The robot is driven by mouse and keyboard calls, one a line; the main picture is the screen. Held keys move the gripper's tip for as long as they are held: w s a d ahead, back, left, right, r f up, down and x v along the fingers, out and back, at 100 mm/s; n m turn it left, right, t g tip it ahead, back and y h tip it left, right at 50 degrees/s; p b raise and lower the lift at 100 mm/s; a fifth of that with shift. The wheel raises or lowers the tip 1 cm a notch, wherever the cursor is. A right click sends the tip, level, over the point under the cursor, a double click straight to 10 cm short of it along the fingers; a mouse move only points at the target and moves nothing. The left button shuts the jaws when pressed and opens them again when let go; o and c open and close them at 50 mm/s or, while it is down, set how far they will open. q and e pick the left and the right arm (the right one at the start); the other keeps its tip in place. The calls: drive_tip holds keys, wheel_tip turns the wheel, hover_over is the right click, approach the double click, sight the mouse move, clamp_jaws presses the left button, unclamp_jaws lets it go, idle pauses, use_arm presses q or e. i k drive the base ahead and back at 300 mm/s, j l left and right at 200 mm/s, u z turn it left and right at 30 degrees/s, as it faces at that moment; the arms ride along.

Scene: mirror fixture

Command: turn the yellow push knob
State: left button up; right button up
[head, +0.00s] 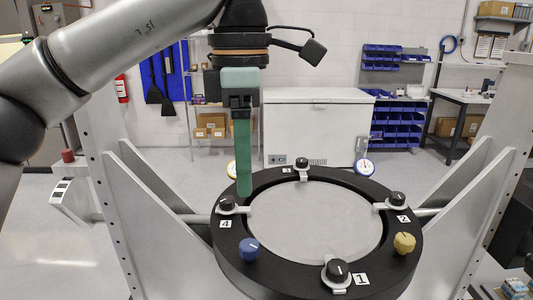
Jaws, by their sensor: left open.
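The yellow push knob (404,243) sits on the right front of the black ring (290,282) of the round mirror fixture. Nothing touches the knob. My left gripper (243,188) hangs down from above, with its green fingers over the left back part of the ring. It is open and holds nothing that I can see. Its fingers line up one behind the other, so the gap between them is hidden. It is well to the left of the yellow knob. My right gripper is out of view.
A blue knob (249,249) sits on the ring's left front. Black clamp knobs stand around the grey disc (315,222), near number labels; one (337,271) is at the front. Slanted metal supports (160,215) flank the ring. A white chest (318,125) stands behind.

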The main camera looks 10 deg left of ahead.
sight(405, 242)
drive_tip(key=k, duration=1)
